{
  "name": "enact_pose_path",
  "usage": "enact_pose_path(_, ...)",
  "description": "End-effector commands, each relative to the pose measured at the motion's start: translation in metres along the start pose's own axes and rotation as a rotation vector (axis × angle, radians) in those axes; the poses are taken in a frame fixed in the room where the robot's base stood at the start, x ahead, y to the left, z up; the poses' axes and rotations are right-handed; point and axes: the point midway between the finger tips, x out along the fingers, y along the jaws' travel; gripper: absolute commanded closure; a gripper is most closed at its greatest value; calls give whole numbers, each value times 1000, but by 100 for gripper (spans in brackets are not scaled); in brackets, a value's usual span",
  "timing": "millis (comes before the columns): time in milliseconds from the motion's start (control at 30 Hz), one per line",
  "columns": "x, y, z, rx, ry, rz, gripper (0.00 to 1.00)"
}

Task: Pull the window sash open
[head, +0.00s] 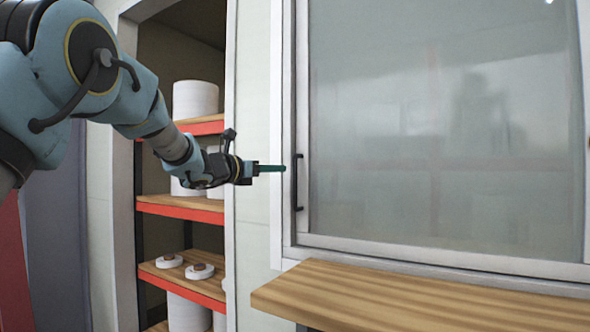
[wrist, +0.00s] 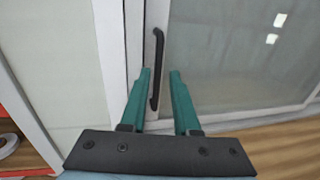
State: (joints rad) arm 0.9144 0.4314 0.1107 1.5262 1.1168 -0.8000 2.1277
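The window sash (head: 440,120) is a large, hazy glass pane in a pale frame, and it also shows in the wrist view (wrist: 235,60). A dark vertical bar handle (head: 298,182) is fixed on its left stile. In the wrist view the handle (wrist: 157,68) stands upright ahead of my gripper, with its lower end between the fingertips in the picture. My gripper (head: 282,168) has green fingers and points right toward the handle. In the wrist view its two fingers (wrist: 160,75) are apart, with nothing gripped. I cannot tell whether either finger touches the handle.
A wooden ledge (head: 430,298) juts out below the window. To the left, a recess holds red-edged wooden shelves (head: 180,207) with white rolls (head: 195,99). A pale wall strip (head: 253,130) lies between shelves and window frame.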

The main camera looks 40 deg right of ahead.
Motion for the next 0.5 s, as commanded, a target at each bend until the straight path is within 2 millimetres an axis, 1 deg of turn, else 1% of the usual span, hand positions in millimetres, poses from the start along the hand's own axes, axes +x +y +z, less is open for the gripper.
enact_pose_path(33,9,0,2,-2,1,-2,70)
enact_pose_path(300,59,1,3,-5,2,2,70)
enact_pose_path(400,74,1,2,-6,1,3,70)
enact_pose_path(500,84,2,2,-7,1,4,70)
